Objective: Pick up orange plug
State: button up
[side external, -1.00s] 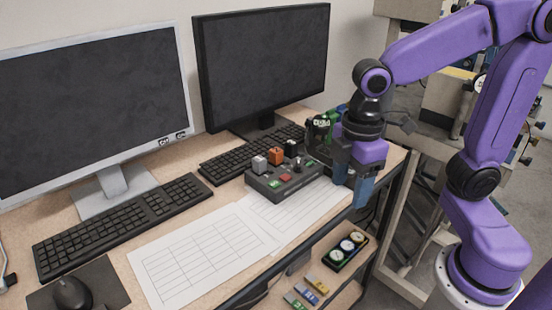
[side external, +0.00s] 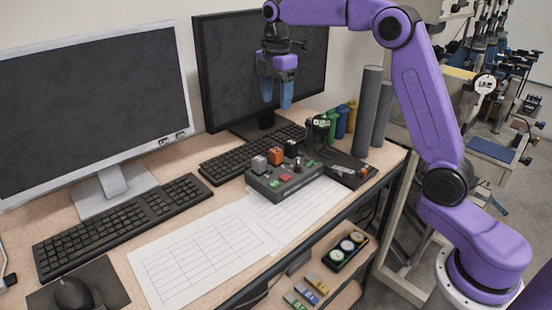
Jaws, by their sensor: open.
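The orange plug (side external: 276,156) is a small block standing on top of a dark grey control box (side external: 284,186), between a light grey block (side external: 259,163) and a black one (side external: 291,148). My gripper (side external: 275,105) is open and empty, pointing down with two blue fingers. In the picture it is above the orange plug, in front of the right monitor, well clear of the box. Nothing covers the orange plug's near side.
Two monitors (side external: 262,62) and keyboards (side external: 122,226) stand behind and left. A black device (side external: 320,130), coloured cylinders (side external: 340,119) and tall grey cylinders (side external: 367,112) are at right. Paper sheets (side external: 200,255) lie in front. A lower shelf holds gauges (side external: 346,247).

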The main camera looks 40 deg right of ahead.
send_over(276, 150)
jog(key=f, duration=1.1)
jog(key=shift+d+f, duration=0.2)
jog(key=shift+f, duration=0.1)
jog(key=shift+a+f, duration=0.2)
jog(key=shift+f, duration=2.7)
jog(key=c, duration=1)
